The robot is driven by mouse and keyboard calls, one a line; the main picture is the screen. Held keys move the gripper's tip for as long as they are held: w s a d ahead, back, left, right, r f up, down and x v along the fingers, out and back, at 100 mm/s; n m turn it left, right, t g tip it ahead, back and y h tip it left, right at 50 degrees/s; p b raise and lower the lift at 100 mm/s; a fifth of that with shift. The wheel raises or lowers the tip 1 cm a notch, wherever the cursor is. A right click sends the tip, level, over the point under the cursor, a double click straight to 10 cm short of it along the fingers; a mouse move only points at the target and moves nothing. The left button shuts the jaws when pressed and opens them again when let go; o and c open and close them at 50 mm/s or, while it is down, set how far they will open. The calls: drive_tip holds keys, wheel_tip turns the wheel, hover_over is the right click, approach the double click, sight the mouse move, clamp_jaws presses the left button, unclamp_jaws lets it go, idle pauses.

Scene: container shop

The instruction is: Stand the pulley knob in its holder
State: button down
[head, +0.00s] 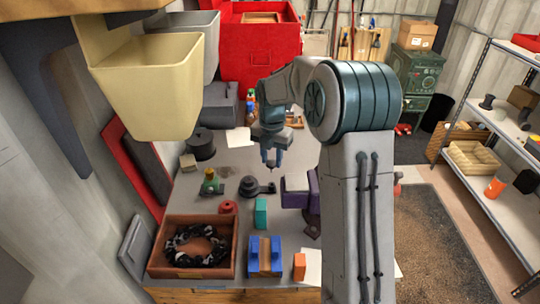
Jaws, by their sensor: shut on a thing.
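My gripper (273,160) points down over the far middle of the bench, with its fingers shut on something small. What it holds is mostly hidden by the fingers, and I cannot make out whether it is the pulley knob. Below it on the bench lies a dark round piece with a short arm (257,188). A red round knob-like piece (228,207) lies further left and nearer. A blue block with a tan middle channel (254,258) stands at the near edge. I cannot tell for sure which piece is the holder.
A wooden tray (154,258) with a dark coil sits near left. A teal block (261,214), an orange block (299,267), a purple-and-white piece (297,186), a green-and-yellow piece (211,184) and a black spool (201,146) stand around. A cream bin (150,85) hangs upper left. My arm hides the bench's right side.

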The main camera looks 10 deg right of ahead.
sight(272, 172)
drive_tip(key=shift+f+b, duration=1.6)
drive_tip(key=shift+f, duration=0.65)
drive_tip(key=shift+p, duration=0.35)
drive_tip(key=shift+w+f+b, duration=0.1)
drive_tip(key=shift+f+b, duration=0.4)
drive_tip(key=shift+f, duration=0.4)
idle(0.4)
drive_tip(key=c, duration=0.9)
unclamp_jaws()
drive_tip(key=shift+c, duration=0.2)
drive_tip(key=shift+r, duration=0.1)
wheel_tip(272, 172, up, 7)
drive_tip(key=p, duration=0.5)
